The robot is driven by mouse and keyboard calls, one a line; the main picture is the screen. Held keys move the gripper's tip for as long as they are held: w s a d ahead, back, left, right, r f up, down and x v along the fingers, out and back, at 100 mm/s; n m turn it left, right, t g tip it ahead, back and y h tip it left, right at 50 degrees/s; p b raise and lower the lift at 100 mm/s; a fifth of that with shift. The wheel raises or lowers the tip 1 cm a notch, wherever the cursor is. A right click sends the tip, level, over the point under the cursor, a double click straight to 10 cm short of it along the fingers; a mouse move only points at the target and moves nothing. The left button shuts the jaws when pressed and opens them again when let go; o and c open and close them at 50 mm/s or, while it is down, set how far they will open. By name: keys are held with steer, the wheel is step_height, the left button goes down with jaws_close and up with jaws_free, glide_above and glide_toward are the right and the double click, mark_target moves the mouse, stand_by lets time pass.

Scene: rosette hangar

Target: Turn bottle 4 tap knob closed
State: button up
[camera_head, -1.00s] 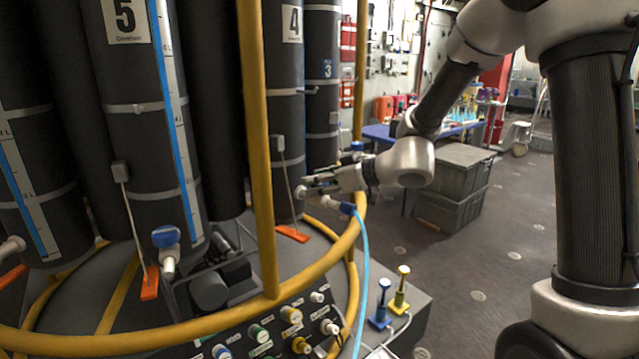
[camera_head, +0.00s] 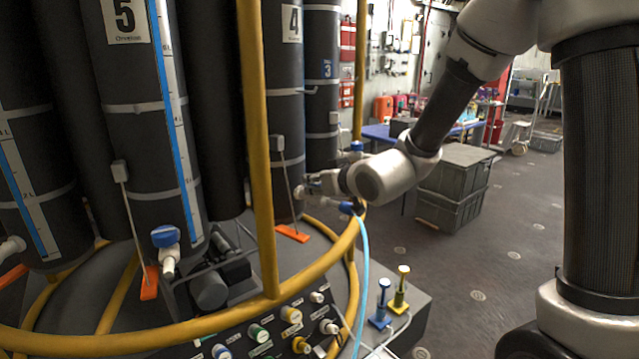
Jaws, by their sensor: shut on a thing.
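Bottle 4 (camera_head: 288,100) is a tall dark cylinder with a white number label, standing behind the yellow rail. Its white tap comes out low on its right side, beside an orange tag (camera_head: 292,234). My gripper (camera_head: 312,184) is at this tap, shut on the tap knob; the fingers are small and partly hidden by my wrist. A blue fitting (camera_head: 350,208) with a light blue hose sits just below and right of the gripper. How far the knob is turned cannot be made out.
The yellow rail (camera_head: 262,150) curves around the bottles close to my gripper. Bottle 5 (camera_head: 135,75) with its blue-knobbed tap (camera_head: 166,238) stands left. A control panel (camera_head: 275,335) is below.

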steer(key=shift+w, duration=0.1)
steer(key=o, duration=1)
steer(key=v, duration=0.7)
steer(key=shift+s+d, duration=0.1)
steer(key=shift+s, duration=0.15)
